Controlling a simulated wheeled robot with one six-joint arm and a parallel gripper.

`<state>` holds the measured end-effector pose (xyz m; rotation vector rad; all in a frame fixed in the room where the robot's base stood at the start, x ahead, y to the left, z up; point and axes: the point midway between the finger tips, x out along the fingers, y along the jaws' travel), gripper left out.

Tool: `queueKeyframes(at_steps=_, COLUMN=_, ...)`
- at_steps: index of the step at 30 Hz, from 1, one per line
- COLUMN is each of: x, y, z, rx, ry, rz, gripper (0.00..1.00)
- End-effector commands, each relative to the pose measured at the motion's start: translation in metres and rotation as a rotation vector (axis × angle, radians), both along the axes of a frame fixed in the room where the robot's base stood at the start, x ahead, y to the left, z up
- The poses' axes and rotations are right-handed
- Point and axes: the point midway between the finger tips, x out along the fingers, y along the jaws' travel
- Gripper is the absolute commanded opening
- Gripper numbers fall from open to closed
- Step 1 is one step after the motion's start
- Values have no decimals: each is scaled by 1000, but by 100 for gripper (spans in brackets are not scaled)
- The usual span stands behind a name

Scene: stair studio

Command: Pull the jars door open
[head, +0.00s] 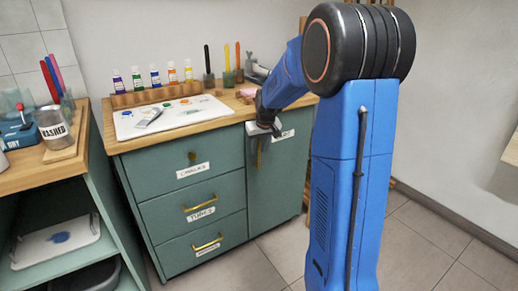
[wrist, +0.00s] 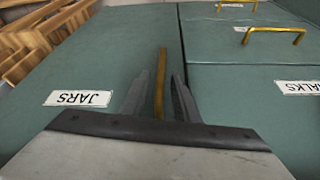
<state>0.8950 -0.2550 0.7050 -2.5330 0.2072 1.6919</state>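The jars door (head: 278,185) is the tall green panel at the right of the green cabinet, and it looks closed. Its white label is partly hidden by my arm in the head view, but the "JARS" label (wrist: 78,98) reads upside down in the wrist view. The door's upright brass handle (wrist: 161,75) stands between the two fingers of my gripper (wrist: 164,85). The fingers are apart, one on each side of the handle, with slim gaps visible. In the head view my gripper (head: 262,132) is at the top of the door, over the handle's upper end.
Drawers with brass pulls (head: 200,207) fill the cabinet's left side. The wooden top (head: 215,122) carries a white tray (head: 127,124), paint tubes and brushes. A lower shelf unit (head: 75,180) stands at the left. Tiled floor (head: 270,255) is clear before the door.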

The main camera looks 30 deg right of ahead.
Motion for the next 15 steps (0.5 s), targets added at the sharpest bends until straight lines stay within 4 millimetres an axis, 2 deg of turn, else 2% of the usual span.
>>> queueKeyframes(at_steps=1, x=0, y=0, z=0, rx=0, ry=0, rz=0, gripper=21)
queueKeyframes(at_steps=3, x=0, y=0, z=0, rx=0, ry=0, rz=0, gripper=4)
queueKeyframes(at_steps=4, x=0, y=0, z=0, rx=0, ry=0, rz=0, gripper=0)
queueKeyframes(at_steps=15, x=-6, y=-1, z=0, rx=1, ry=0, rz=13, gripper=0)
